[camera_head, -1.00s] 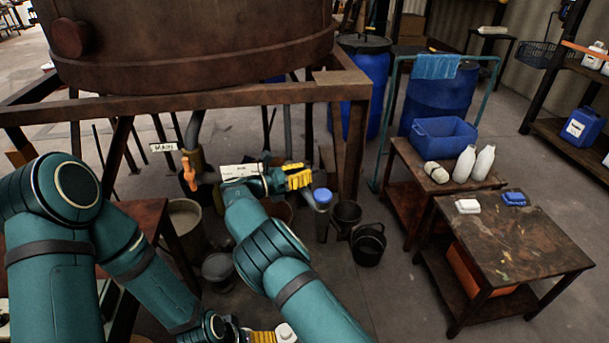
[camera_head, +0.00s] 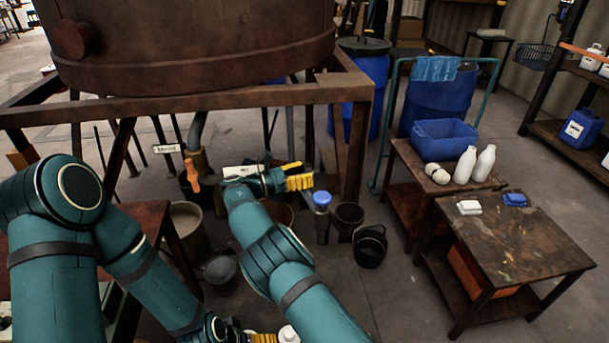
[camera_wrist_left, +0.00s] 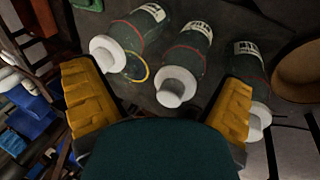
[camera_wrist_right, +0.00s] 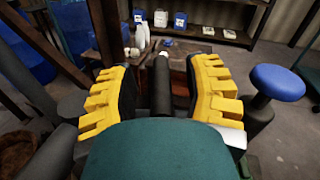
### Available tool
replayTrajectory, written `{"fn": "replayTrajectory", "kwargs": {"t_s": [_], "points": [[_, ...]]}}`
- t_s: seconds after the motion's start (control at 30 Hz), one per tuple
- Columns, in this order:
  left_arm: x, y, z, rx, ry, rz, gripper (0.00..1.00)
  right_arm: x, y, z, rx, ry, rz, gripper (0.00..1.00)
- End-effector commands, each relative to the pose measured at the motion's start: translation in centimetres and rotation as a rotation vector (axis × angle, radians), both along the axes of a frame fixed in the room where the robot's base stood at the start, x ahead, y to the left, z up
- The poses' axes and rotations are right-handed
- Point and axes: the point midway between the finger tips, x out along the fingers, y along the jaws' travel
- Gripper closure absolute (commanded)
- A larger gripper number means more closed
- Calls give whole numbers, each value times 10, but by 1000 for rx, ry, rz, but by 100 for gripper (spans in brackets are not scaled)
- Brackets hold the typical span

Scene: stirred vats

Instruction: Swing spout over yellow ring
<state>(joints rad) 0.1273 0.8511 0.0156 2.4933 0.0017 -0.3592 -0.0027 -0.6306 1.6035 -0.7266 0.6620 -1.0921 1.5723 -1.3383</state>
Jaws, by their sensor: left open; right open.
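My right gripper (camera_head: 299,178) is open beneath the vat frame. In the right wrist view, a dark round bar (camera_wrist_right: 161,92) with a pale end stands between its parted fingers (camera_wrist_right: 160,95); I cannot tell whether it is the spout. My left gripper (camera_head: 262,338) is at the bottom edge of the head view. In the left wrist view, its open fingers (camera_wrist_left: 158,105) face dark green bottles with white caps (camera_wrist_left: 176,86). A thin yellow ring (camera_wrist_left: 147,74) shows beside the leftmost bottle (camera_wrist_left: 125,38), partly hidden. The ring is not clear in the head view.
An orange-handled valve (camera_head: 192,172) hangs under the rusty vat (camera_head: 190,40). A blue-topped post (camera_head: 322,198) and buckets (camera_head: 370,246) stand right of my right gripper. Two low tables (camera_head: 530,243) hold bottles and a blue bin (camera_head: 444,138). Floor between the buckets and tables is clear.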

Motion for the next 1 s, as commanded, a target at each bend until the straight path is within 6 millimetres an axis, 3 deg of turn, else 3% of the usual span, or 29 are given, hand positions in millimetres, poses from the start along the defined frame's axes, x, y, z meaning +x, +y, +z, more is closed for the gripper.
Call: {"fn": "replayTrajectory", "kwargs": {"t_s": [0.33,0.67,1.0], "points": [[0,0,0,0,0,0,3,-2,3,-2,1,3,-2,51],[0,0,0,0,0,0,3,-17,51,-2,1,0,1,51],[0,0,0,0,0,0,3,-23,70,-2,0,1,-1,51]]}}
